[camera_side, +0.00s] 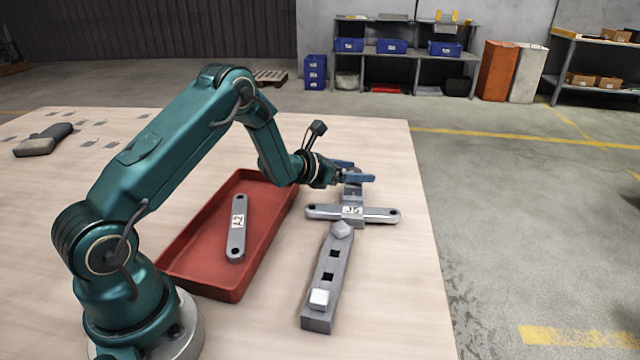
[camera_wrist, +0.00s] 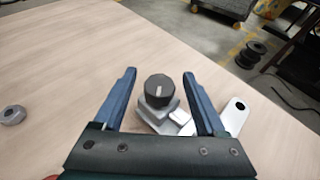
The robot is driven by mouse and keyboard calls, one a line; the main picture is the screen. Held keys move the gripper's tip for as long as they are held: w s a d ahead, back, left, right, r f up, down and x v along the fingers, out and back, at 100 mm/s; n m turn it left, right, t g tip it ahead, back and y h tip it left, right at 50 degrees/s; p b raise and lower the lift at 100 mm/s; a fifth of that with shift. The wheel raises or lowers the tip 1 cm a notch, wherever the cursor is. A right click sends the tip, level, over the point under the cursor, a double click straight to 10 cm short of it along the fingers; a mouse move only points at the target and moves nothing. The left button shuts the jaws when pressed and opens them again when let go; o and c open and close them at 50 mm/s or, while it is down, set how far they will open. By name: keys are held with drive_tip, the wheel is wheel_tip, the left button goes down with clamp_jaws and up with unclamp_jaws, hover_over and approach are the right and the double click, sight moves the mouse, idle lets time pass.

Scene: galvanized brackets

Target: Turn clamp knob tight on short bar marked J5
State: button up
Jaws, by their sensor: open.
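The short bar marked J5 (camera_side: 380,215) lies crosswise over a long grey fixture rail (camera_side: 322,290), near its far end. One rounded, holed end of the bar (camera_wrist: 236,113) shows in the wrist view. The black clamp knob (camera_wrist: 158,92) with a white line on top sits on a grey clamp block (camera_wrist: 152,118). In the side view my gripper hides the knob. My gripper (camera_side: 358,171) is open at the rail's far end; in the wrist view its two blue fingers (camera_wrist: 159,73) appear on either side of the knob, with gaps showing.
A red tray (camera_side: 190,278) left of the rail holds another labelled bar (camera_side: 236,230). A pale block (camera_side: 319,299) sits on the rail's near end. A dark tool (camera_side: 42,140) lies far left. The table right of the rail is clear up to its edge.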

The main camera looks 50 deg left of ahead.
clamp_jaws()
drive_tip(key=shift+m+h, duration=0.4)
drive_tip(key=m+h, duration=0.2)
drive_tip(key=shift+a+g+h, duration=0.15)
drive_tip(key=shift+g+h, duration=0.15)
drive_tip(key=shift+h, duration=0.1)
drive_tip(key=shift+m+g+h, duration=1)
drive_tip(key=shift+m+h, duration=1)
drive_tip(key=shift+m, duration=0.1)
drive_tip(key=shift+m+g+h, duration=0.4)
drive_tip(key=shift+m+h, duration=0.1)
